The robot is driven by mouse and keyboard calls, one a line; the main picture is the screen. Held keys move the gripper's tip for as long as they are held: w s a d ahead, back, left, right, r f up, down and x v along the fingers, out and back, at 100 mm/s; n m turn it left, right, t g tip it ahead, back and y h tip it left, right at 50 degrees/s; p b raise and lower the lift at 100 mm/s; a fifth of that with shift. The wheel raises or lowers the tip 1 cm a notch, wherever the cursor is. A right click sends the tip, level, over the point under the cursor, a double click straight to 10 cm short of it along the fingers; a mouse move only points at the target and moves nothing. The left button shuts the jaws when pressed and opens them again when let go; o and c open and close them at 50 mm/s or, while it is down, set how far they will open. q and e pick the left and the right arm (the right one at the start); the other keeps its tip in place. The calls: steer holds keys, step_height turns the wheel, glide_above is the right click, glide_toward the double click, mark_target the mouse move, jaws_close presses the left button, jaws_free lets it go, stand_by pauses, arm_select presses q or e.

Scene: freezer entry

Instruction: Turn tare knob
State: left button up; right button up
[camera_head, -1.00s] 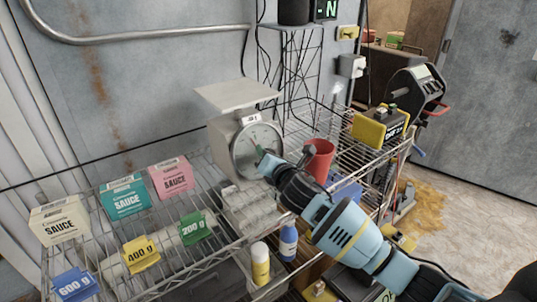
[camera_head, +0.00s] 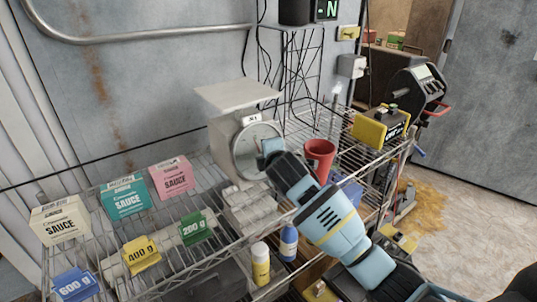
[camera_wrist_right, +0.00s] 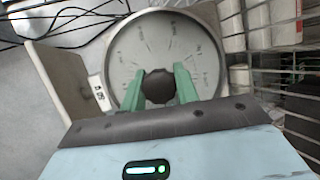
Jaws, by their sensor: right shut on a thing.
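A pale scale (camera_head: 228,132) with a flat top plate stands on the wire shelf, its round dial facing forward. In the right wrist view the dial (camera_wrist_right: 140,45) fills the upper middle, and a dark round tare knob (camera_wrist_right: 159,87) sits at its centre. My right gripper (camera_wrist_right: 160,88) has its green fingers on either side of the knob, shut on it. In the head view my right gripper (camera_head: 268,148) is in front of the dial and hides the knob. My left gripper is not in view.
Teal (camera_head: 124,196), pink (camera_head: 172,178) and cream (camera_head: 60,219) sauce boxes stand at the left of the wire shelf, behind several weight tags. A red cup (camera_head: 319,158) stands close to my right wrist. Two bottles (camera_head: 288,241) stand at the front.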

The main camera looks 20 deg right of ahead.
steer(key=m+g, duration=0.1)
steer(key=m, duration=0.3)
steer(key=shift+a+f+g, duration=0.1)
steer(key=shift+g, duration=0.3)
steer(key=shift+m+g+y, duration=0.4)
steer(key=shift+m, duration=0.7)
steer(key=shift+m+g+y, duration=0.4)
steer(key=shift+m, duration=0.7)
steer(key=o, duration=1)
steer(key=shift+c, duration=0.2)
steer(key=v, duration=0.7)
steer(key=shift+s+r, duration=0.25)
steer(key=shift+s, duration=0.1)
